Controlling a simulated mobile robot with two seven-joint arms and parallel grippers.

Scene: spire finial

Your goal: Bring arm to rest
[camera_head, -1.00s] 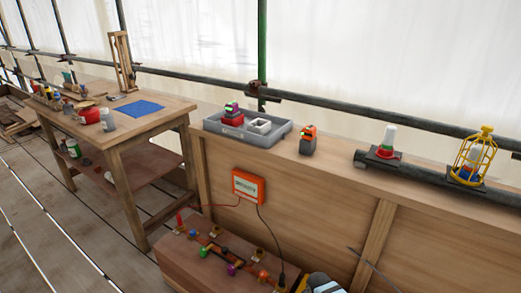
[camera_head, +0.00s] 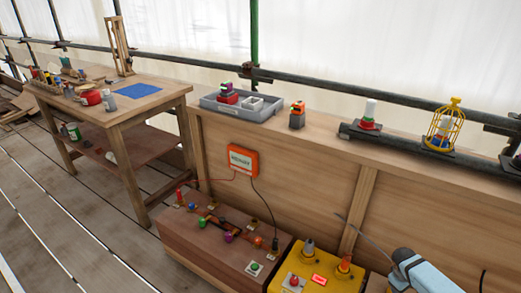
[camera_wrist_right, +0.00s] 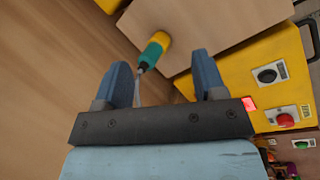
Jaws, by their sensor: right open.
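My right gripper (camera_wrist_right: 162,70) shows in the right wrist view with its two blue fingers apart. A teal-and-yellow handled item with a thin shaft (camera_wrist_right: 152,52) appears beyond the gap between the fingers; I see no finger closed on it. In the head view a light-blue part of my right arm (camera_head: 422,274) is at the lower right, beside the yellow box (camera_head: 278,280). Its fingers are not clear there. My left gripper is not in view.
A brown box with coloured plugs (camera_head: 192,246) stands beside the yellow box. Above are an orange-faced unit (camera_head: 242,160), a grey tray (camera_head: 210,104) and a yellow cage (camera_head: 432,126). A thin rod (camera_head: 362,234) rises near my arm. A workbench (camera_head: 140,106) stands left.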

